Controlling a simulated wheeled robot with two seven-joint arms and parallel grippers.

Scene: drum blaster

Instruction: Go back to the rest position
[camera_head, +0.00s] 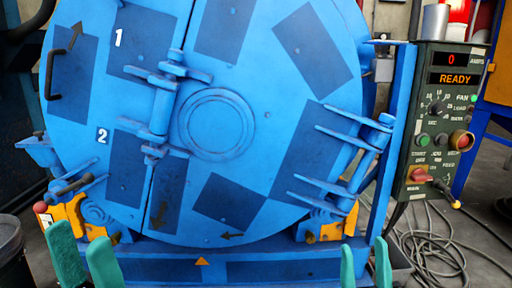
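My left gripper (84,258) shows at the bottom left as two green fingers spread apart, with nothing between them. My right gripper (365,264) shows at the bottom, right of centre, as two green fingers with a narrower gap and nothing between them. Both are in front of the blue drum blaster (265,185), below its round door. The door appears closed, with its latch (160,105) upright left of centre. Only the fingers show; the rest of both arms is out of the picture.
A control panel (437,120) reading READY, with knobs and buttons, stands at the right. Cables (430,245) lie on the floor at the lower right. A dark bin (12,255) stands at the lower left.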

